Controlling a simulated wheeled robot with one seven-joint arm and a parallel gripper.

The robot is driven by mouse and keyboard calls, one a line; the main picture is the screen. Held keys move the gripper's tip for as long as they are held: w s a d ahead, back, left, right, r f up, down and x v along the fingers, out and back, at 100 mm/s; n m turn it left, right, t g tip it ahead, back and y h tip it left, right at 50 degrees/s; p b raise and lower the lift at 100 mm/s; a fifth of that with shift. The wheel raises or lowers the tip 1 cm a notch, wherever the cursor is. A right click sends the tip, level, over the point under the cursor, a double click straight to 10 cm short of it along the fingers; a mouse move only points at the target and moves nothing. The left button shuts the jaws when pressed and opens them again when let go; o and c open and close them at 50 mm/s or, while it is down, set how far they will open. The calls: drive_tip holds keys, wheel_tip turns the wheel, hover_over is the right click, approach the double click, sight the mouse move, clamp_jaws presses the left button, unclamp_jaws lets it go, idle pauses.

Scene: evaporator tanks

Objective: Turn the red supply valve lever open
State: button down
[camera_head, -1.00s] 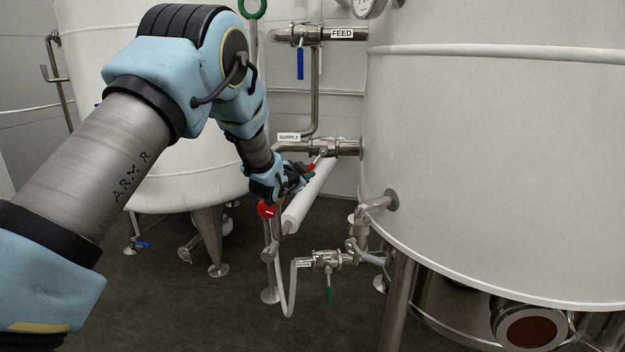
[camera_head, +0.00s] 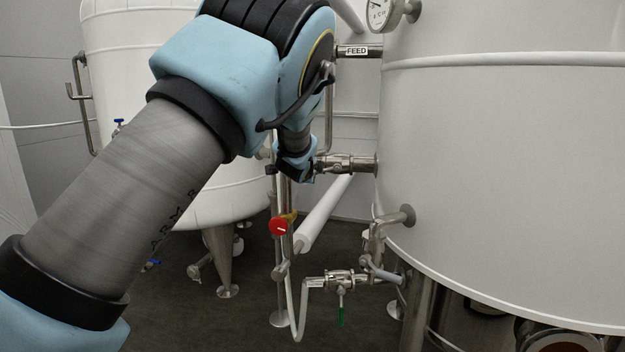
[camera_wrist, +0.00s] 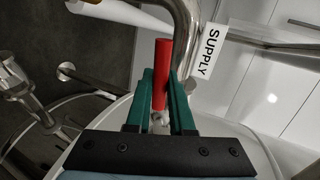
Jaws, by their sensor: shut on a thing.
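The red supply valve lever (camera_wrist: 163,55) stands between the two green fingers of my gripper (camera_wrist: 160,78) in the wrist view. The gripper is shut on it, and the lever's red end sticks out past the fingertips. A white SUPPLY label (camera_wrist: 209,50) sits on the steel pipe just right of the lever. In the head view the supply valve's steel body (camera_head: 350,163) shows on the line into the large tank, right of my wrist. My arm hides the lever and the label there.
A large white tank (camera_head: 500,150) fills the right. A round red knob (camera_head: 280,226) sits below my wrist. A lower valve with a green lever (camera_head: 341,310) hangs near the floor. The FEED label (camera_head: 356,51) is above. A second tank (camera_head: 130,60) stands behind my arm.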

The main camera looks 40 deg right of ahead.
drive_tip(key=shift+r+m, duration=0.3)
idle(0.4)
drive_tip(key=c, duration=0.8)
unclamp_jaws()
drive_tip(key=v, duration=1)
drive_tip(key=shift+s+a+r+b, duration=0.15)
drive_tip(key=shift+s+a+b, duration=0.05)
drive_tip(key=shift+s+b, duration=0.15)
